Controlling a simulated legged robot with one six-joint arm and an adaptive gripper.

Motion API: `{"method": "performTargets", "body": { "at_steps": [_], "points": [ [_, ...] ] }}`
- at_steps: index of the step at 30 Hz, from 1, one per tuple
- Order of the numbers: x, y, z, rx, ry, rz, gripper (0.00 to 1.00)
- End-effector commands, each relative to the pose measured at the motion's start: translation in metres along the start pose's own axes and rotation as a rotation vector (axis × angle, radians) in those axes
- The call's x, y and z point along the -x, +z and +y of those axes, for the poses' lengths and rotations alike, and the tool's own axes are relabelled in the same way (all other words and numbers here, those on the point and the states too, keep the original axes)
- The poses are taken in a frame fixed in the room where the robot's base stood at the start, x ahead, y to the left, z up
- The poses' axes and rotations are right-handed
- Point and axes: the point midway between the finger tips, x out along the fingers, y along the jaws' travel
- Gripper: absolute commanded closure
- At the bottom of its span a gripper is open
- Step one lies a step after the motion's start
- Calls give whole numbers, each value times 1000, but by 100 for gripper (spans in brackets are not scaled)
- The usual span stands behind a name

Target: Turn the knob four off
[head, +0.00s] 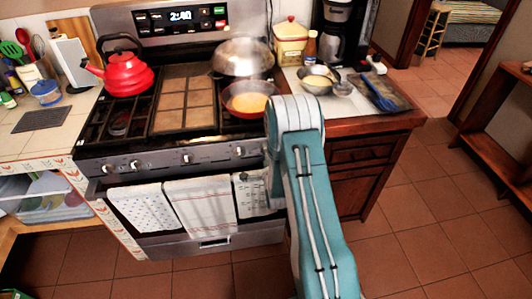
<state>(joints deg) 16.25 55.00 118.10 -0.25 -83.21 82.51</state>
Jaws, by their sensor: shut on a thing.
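The stove's front panel (212,156) carries a row of small silver knobs. The visible ones are a far-left knob (107,167), one beside it (133,164), a middle knob (186,158) and a right knob (239,152). My teal arm reaches up to the right end of this panel and covers it. My gripper (273,165) shows only partly as a grey shape at the panel's right end, beside the arm. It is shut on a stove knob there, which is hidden. Which way that knob points cannot be seen.
A red pan (249,99) with orange contents, a steel domed lid (243,58) and a red kettle (123,72) stand on the stovetop. Towels (200,204) hang on the oven handle below the knobs. The right counter (347,119) holds bowls. Floor is clear at right.

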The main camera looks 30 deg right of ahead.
Motion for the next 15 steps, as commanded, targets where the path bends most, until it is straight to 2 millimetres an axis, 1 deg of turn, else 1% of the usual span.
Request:
{"method": "performTargets", "body": {
  "at_steps": [1,6,15],
  "points": [
    [1,0,2,-26,8,-1,81],
    [1,0,3,-97,9,0,81],
    [1,0,3,-146,11,1,81]
  ]
}}
